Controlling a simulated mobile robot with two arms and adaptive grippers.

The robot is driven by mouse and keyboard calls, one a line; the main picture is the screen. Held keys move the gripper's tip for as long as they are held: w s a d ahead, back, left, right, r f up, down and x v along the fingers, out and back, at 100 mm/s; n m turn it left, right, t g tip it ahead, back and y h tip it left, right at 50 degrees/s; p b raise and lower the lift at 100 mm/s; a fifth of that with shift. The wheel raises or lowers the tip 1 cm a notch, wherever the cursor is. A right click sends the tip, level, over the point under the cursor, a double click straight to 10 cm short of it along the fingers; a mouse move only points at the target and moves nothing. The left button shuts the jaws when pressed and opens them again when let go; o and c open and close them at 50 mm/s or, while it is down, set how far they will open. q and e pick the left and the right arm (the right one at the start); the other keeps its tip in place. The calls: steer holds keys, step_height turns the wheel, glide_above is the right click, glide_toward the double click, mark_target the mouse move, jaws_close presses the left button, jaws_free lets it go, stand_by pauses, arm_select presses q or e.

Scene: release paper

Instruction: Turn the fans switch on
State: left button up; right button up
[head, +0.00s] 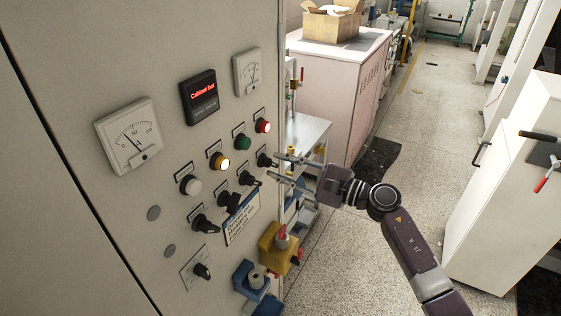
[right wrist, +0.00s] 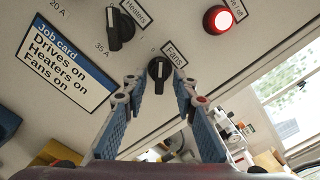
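The fans switch, a black rotary knob with a "Fans" label, shows in the right wrist view (right wrist: 159,69). In the head view the knob (head: 264,160) is at the right end of the switch row on the grey panel (head: 90,65). My right gripper (head: 280,168) is open and empty in front of it. In the right wrist view the two blue fingers (right wrist: 158,84) lie one on each side of the knob. I cannot tell whether they touch it. The knob's pointer mark is near its top in that view. My left gripper is out of view.
The heaters switch (right wrist: 120,30) and job card (right wrist: 58,65) are left of the fans switch. A lit red lamp (right wrist: 218,19) is above right. Yellow (head: 270,249) and blue (head: 243,277) blocks stick out below.

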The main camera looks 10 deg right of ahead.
steer(key=shift+w+a, duration=0.1)
steer(key=shift+c, duration=0.4)
jaws_close()
